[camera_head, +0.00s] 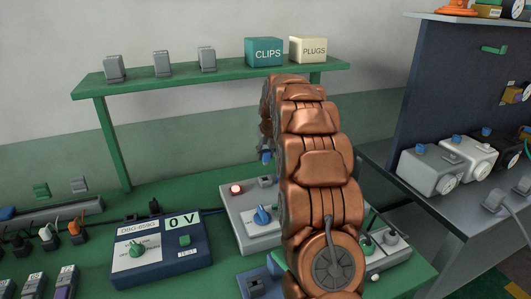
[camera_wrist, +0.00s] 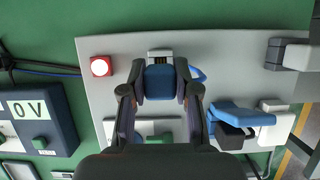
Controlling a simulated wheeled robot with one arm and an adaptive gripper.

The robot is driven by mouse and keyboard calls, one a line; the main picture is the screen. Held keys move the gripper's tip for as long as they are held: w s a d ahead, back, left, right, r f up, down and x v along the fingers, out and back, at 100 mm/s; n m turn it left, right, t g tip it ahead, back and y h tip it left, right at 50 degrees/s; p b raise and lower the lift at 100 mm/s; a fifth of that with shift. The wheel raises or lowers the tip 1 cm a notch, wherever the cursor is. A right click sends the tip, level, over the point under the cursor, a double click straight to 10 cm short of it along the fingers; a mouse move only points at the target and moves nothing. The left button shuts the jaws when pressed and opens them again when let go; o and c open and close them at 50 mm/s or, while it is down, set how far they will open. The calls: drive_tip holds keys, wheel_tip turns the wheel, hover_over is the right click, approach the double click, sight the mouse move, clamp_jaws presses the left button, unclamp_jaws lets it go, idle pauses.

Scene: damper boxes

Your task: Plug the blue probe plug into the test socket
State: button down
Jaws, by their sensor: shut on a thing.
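My gripper (camera_wrist: 160,86) is shut on the blue probe plug (camera_wrist: 160,78), one finger on each side of it. In the head view the blue plug (camera_head: 266,157) hangs below my gripper, in the air above the grey panel (camera_head: 233,205); most of my gripper is hidden behind my copper arm. A small grey socket block (camera_head: 265,181), seemingly the test socket, stands on the panel below the plug, with a visible gap. In the wrist view the socket (camera_wrist: 160,55) shows just beyond the plug's far end, partly covered by it.
A red lamp (camera_head: 236,189) and a blue knob (camera_head: 262,215) sit on the panel near the socket. A blue meter (camera_head: 160,255) reading 0 V stands to the left. A green shelf (camera_head: 215,76) with CLIPS and PLUGS boxes stands behind. A dark side bench is at right.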

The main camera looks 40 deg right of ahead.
drive_tip(key=b, duration=0.3)
hover_over(264, 176)
drive_tip(key=s, duration=0.2)
drive_tip(key=shift+w+a+f, duration=0.1)
drive_tip(key=shift+w+f, duration=0.05)
drive_tip(key=shift+f, duration=1.2)
drive_tip(key=shift+w+a+f, duration=0.1)
drive_tip(key=shift+f, duration=1.25)
drive_tip(key=shift+w+p, duration=0.15)
drive_tip(key=shift+p, duration=0.35)
drive_tip(key=shift+f, duration=1.3)
drive_tip(key=c, duration=0.8)
unclamp_jaws()
